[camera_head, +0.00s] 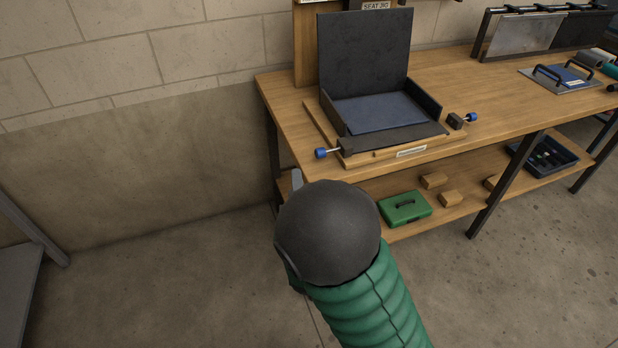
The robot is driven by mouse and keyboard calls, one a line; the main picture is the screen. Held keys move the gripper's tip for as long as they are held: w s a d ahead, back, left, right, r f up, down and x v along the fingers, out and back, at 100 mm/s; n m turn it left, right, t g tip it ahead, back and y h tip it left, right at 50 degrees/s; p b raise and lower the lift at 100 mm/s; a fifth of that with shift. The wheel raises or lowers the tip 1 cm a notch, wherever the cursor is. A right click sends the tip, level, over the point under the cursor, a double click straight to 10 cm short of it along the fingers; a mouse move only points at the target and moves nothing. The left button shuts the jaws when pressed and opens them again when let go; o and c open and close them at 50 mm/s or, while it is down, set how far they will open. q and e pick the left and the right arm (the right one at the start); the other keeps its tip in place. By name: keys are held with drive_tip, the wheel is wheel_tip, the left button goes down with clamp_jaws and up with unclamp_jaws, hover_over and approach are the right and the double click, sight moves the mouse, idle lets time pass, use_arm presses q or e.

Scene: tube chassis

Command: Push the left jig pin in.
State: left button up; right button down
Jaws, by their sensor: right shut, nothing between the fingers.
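The left jig pin has a blue knob (320,153) on a thin pale rod. The rod sticks out leftward from a dark block (346,145) at the jig's front left corner, and a length of it shows outside the block. The jig (363,40) is a dark open box with a raised back panel and a blue pad inside. My right arm comes in from the bottom, and its dark round wrist hides most of my right gripper (297,180). Only a grey sliver of it shows, shut, below and left of the knob, apart from it in the picture. My left gripper is out of view.
The jig stands on a wooden bench (285,100). A second blue-knobbed pin (472,117) is at its right. A blue plate with handles (562,77) lies further right. The lower shelf holds a green case (405,208), wooden blocks and a dark tray (543,155).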

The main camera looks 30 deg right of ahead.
sight(311, 172)
drive_tip(key=w+d, duration=0.1)
drive_tip(key=d, duration=0.1)
drive_tip(key=w+d, duration=0.1)
drive_tip(key=d, duration=0.1)
drive_tip(key=w+d+b, duration=0.1)
drive_tip(key=d, duration=0.1)
drive_tip(key=shift+w+f, duration=0.15)
drive_tip(key=shift+w, duration=0.2)
drive_tip(key=shift+s+d, duration=0.15)
drive_tip(key=shift+d, duration=0.25)
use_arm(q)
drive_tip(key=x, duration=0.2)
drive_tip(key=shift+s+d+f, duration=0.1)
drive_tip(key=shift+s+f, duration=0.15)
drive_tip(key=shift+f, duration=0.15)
use_arm(e)
drive_tip(key=shift+a, duration=0.15)
drive_tip(key=d, duration=0.2)
drive_tip(key=s+d, duration=0.1)
drive_tip(key=d, duration=0.2)
drive_tip(key=shift+s+d+p, duration=0.1)
drive_tip(key=shift+p, duration=0.2)
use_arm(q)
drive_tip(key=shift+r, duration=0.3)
use_arm(e)
drive_tip(key=shift+r, duration=0.2)
